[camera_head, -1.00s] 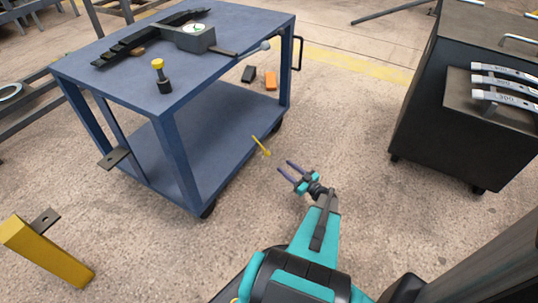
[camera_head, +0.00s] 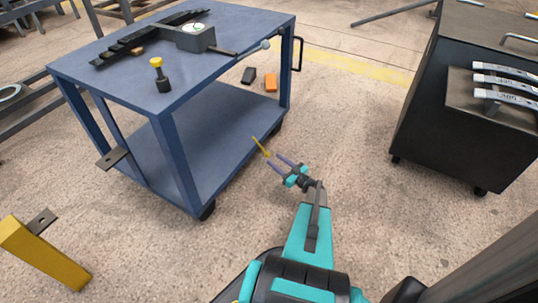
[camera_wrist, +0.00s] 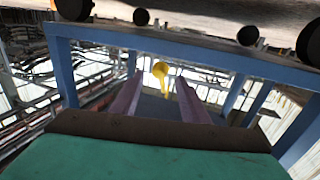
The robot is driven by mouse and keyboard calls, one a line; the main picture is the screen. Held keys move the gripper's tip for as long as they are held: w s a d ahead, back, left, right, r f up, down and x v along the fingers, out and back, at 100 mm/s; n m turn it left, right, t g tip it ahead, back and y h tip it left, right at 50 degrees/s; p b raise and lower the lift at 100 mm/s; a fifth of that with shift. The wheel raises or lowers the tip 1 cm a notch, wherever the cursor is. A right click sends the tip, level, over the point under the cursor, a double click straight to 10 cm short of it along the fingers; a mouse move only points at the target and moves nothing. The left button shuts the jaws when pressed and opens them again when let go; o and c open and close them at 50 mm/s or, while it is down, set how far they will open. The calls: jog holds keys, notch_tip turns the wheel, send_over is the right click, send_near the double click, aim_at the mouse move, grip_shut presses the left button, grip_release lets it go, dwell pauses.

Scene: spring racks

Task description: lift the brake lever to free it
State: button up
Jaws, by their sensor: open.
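The brake lever (camera_head: 260,146) is a thin yellow rod at the lower right side of the blue cart (camera_head: 205,134), slanting down and outward. In the wrist view, which looks upside down, its round yellow knob and shaft (camera_wrist: 160,69) appear between my two fingers. My gripper (camera_head: 273,159) is open, with its fingertips close to the lever's outer end in the head view. I cannot tell whether either finger touches the lever. Nothing is held.
The cart top carries a gauge block (camera_head: 195,37), a dark toothed bar (camera_head: 125,50) and a yellow-topped plunger (camera_head: 158,72). A dark cabinet (camera_head: 450,120) stands at right. A yellow post (camera_head: 45,255) is at lower left. Open concrete floor surrounds my arm.

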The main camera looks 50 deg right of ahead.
aim_at(269, 156)
jog(key=shift+w+d+b, duration=0.1)
jog(key=shift+w+b, duration=0.7)
jog(key=shift+w, duration=2.7)
